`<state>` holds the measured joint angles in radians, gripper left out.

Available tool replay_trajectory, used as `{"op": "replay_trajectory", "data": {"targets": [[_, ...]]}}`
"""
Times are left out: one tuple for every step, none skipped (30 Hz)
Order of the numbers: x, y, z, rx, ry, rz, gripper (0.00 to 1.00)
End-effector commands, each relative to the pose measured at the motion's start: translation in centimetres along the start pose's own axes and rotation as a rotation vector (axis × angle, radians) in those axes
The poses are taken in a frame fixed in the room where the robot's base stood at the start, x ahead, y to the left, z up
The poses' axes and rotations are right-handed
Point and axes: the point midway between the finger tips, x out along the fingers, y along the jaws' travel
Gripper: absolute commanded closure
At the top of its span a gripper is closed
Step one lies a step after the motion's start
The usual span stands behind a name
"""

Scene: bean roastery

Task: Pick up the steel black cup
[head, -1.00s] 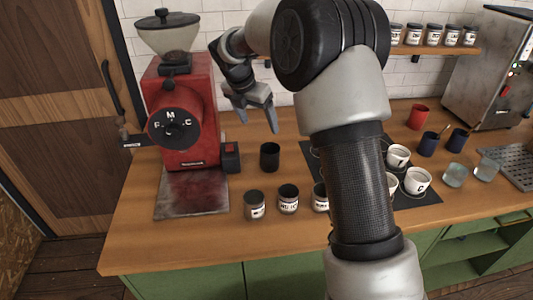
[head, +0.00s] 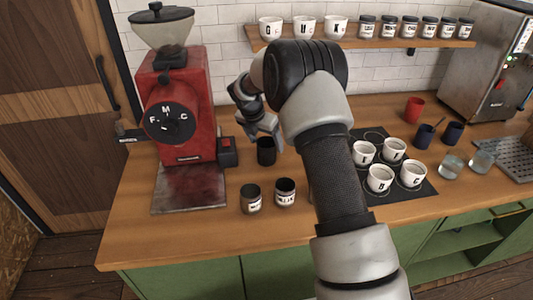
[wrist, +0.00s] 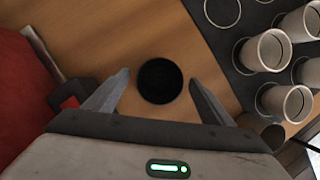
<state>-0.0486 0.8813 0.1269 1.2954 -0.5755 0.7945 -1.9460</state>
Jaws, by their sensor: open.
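The black cup (head: 266,152) stands upright on the wooden counter, just right of the red grinder's base. In the wrist view the black cup (wrist: 159,81) is seen from above as a dark round opening. My gripper (head: 263,134) is directly above and around the cup's top in the head view. In the wrist view my gripper (wrist: 158,82) has its two fingers apart, one on each side of the cup with gaps to both. The gripper is open and empty.
The red grinder (head: 178,110) stands close on the left. Labelled jars (head: 250,198) are in front of the cup. White cups (head: 380,178) stand on a dark mat (head: 425,188) to the right. A wall shelf (head: 360,41) holds cups and jars.

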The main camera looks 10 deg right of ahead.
Motion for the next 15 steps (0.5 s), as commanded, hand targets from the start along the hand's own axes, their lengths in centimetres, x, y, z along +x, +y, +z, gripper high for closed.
{"op": "replay_trajectory", "data": {"targets": [[0.8, 0.0, 0.0, 0.0, 0.001, 0.0, 0.24], [1.1, 0.0, 0.0, 0.0, 0.0, 0.0, 0.24], [1.5, 0.0, 0.0, 0.0, 0.001, 0.0, 0.24], [1.7, 0.0, 0.0, 0.0, 0.0, 0.0, 0.24], [1.9, 0.0, 0.0, 0.0, 0.0, 0.001, 0.24], [2.0, 0.0, 0.0, 0.0, 0.0, 0.001, 0.24], [2.0, 0.0, 0.0, 0.0, -0.001, 0.001, 0.24], [2.0, 0.0, 0.0, 0.0, -0.001, 0.001, 0.24], [2.0, 0.0, 0.0, 0.0, -0.001, 0.001, 0.24], [2.0, 0.0, 0.0, 0.0, -0.001, 0.001, 0.24], [2.0, 0.0, 0.0, 0.0, -0.001, 0.001, 0.24], [2.0, 0.0, 0.0, 0.0, -0.001, 0.001, 0.24], [2.0, 0.0, 0.0, 0.0, -0.001, 0.001, 0.27], [2.0, 0.0, 0.0, 0.0, -0.001, 0.001, 0.32], [2.0, 0.0, 0.0, 0.0, -0.001, 0.001, 0.39]]}}
